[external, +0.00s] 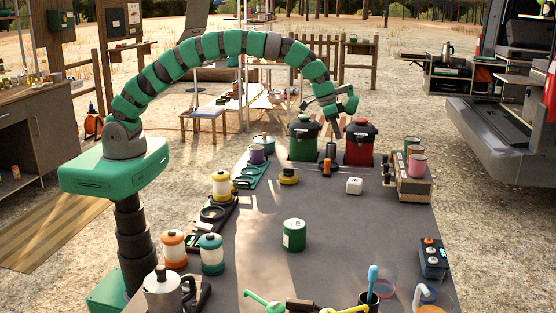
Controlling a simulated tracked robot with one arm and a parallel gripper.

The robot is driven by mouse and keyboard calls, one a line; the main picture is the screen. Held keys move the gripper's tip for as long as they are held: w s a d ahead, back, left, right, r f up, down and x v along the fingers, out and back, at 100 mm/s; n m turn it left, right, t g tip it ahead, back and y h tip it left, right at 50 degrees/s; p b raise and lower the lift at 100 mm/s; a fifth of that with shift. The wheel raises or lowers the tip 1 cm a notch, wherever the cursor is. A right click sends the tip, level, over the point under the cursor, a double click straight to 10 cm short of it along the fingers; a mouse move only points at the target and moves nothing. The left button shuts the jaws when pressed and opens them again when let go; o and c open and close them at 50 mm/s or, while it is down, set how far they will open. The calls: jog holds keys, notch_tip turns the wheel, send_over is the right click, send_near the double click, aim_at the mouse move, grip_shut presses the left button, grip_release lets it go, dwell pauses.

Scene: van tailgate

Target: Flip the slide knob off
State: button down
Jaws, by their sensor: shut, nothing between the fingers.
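My gripper (334,120) hangs at the end of my arched green and grey arm, at the far end of the grey table (335,245). It is shut and empty, above and between a green canister with a dark lid (304,143) and a red canister with a dark lid (359,147). I cannot tell whether it touches either. I cannot make out a slide knob for certain. A dark blue box with small orange and light parts on top (433,258) stands at the right edge. A small upright black and orange item (327,166) stands below my gripper.
A green can (294,235) stands mid-table, with a white cube (354,186) and a yellow and black item (289,176) beyond. Lantern-like jars (222,186) line the left edge. A wooden rack with cups (408,180) stands at right.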

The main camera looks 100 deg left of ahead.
aim_at(328, 162)
jog(key=shift+f, duration=0.1)
jog(key=x, duration=0.9)
jog(key=shift+f+p, duration=0.3)
jog(key=shift+s+d+f, duration=0.1)
jog(key=shift+s+d, duration=0.05)
jog(key=shift+s, duration=0.8)
jog(key=shift+s+d+f, duration=0.1)
jog(key=shift+s+d, duration=0.05)
jog(key=shift+s, duration=0.85)
jog(key=shift+s+r, duration=0.1)
jog(key=shift+s, duration=1.8)
jog(key=shift+w, duration=0.15)
